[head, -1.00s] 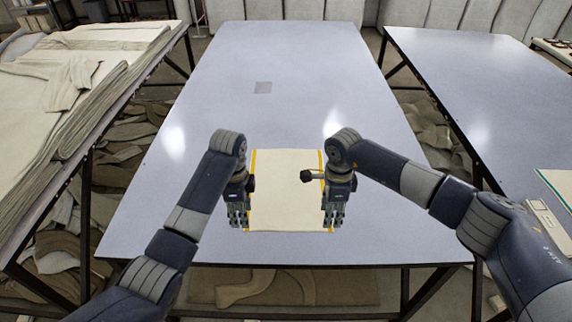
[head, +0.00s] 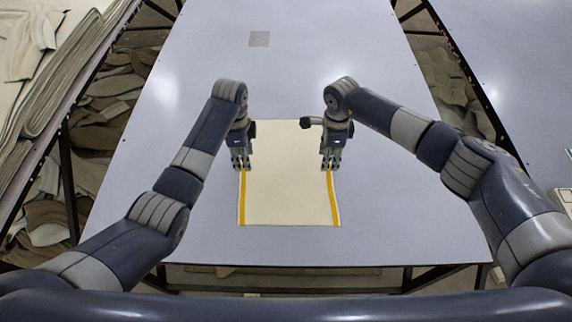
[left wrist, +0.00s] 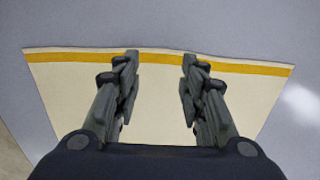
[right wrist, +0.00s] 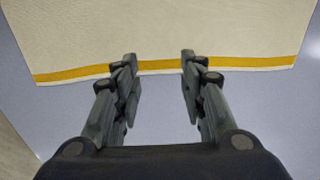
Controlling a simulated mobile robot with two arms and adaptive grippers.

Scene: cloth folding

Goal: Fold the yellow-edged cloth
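The cream cloth (head: 288,190) lies flat on the grey-blue table, with yellow bands along its left and right sides. My left gripper (head: 241,167) is over the left band, about midway along that side. In the left wrist view its fingers (left wrist: 160,62) are apart, with the yellow band (left wrist: 245,67) running behind the tips. My right gripper (head: 331,167) is over the right band at a similar level. In the right wrist view its fingers (right wrist: 159,62) are also apart, with the band (right wrist: 245,62) at the tips. Both grippers look empty; I cannot tell whether the tips touch the cloth.
The table top (head: 190,215) is clear around the cloth. A small grey square patch (head: 259,39) shows farther up the table. A table with stacked fabric (head: 35,90) stands at the left, and another table (head: 520,60) at the right.

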